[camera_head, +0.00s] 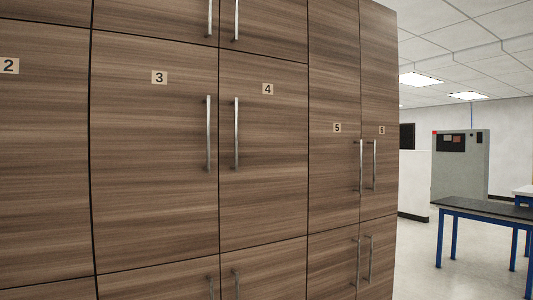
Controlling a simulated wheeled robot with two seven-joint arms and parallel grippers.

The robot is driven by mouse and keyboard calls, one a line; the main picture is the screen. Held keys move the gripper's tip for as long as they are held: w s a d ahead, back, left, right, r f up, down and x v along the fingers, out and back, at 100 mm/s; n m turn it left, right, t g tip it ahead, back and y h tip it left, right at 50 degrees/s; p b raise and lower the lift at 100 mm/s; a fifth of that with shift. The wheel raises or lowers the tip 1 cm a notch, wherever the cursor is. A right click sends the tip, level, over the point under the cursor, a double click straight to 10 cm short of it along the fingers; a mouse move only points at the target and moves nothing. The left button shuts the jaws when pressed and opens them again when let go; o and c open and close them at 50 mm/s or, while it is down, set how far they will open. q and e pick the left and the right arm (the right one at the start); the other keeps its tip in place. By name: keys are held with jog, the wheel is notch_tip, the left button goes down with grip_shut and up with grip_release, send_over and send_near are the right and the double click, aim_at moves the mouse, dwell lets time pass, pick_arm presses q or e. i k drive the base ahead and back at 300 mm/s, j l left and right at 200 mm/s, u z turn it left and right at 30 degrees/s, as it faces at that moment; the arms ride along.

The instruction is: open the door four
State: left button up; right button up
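Door four (268,160) is a brown wood-grain cabinet door in the middle of the head view, with a small "4" label (268,89) near its top. Its upright metal bar handle (236,134) runs along its left edge. The door looks closed and flush with its neighbours. Neither of my grippers is in view.
Door three (150,170), with its own bar handle (208,133), adjoins on the left. Doors five (336,170) and six (380,160) are to the right. A black-topped table (485,208) with blue legs and a grey machine cabinet (461,165) stand beyond open floor (425,265).

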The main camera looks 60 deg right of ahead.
aim_at(262, 102)
jog(key=z, duration=1.75)
jog(key=i+z, duration=0.15)
